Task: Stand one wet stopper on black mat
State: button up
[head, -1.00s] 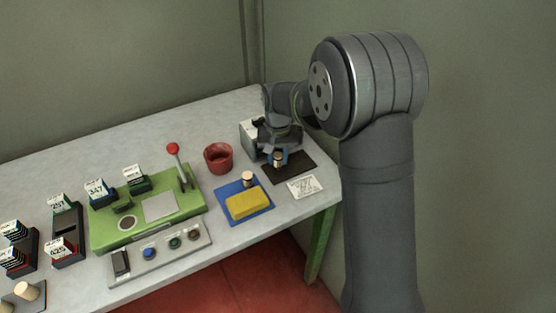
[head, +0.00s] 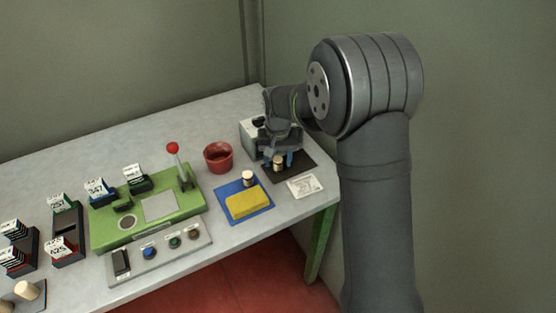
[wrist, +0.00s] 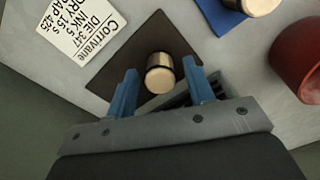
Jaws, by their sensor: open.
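A cork stopper (wrist: 160,73) with a dark band stands upright on the black mat (wrist: 115,62). In the head view the same stopper (head: 278,162) is on the black mat (head: 300,168) at the table's right end. My gripper (head: 284,160) is open, low over the mat. In the wrist view its blue fingers (wrist: 160,75) are apart on either side of the stopper, with gaps showing. A second stopper (head: 248,178) stands on the blue mat (head: 226,190), behind a yellow sponge (head: 248,203).
A red cup (head: 218,157) stands left of the gripper. A grey box (head: 254,138) is close behind it. A written card (head: 304,187) lies in front of the black mat. A green press (head: 145,215) and a button panel (head: 160,252) fill the middle.

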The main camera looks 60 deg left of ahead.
aim_at(278, 159)
notch_tip(278, 159, up, 12)
jog(key=shift+f, duration=0.15)
jog(key=shift+f, duration=0.1)
dwell(0.3)
notch_tip(278, 159, down, 12)
jog(key=shift+f, duration=0.25)
jog(key=shift+r, duration=2.3)
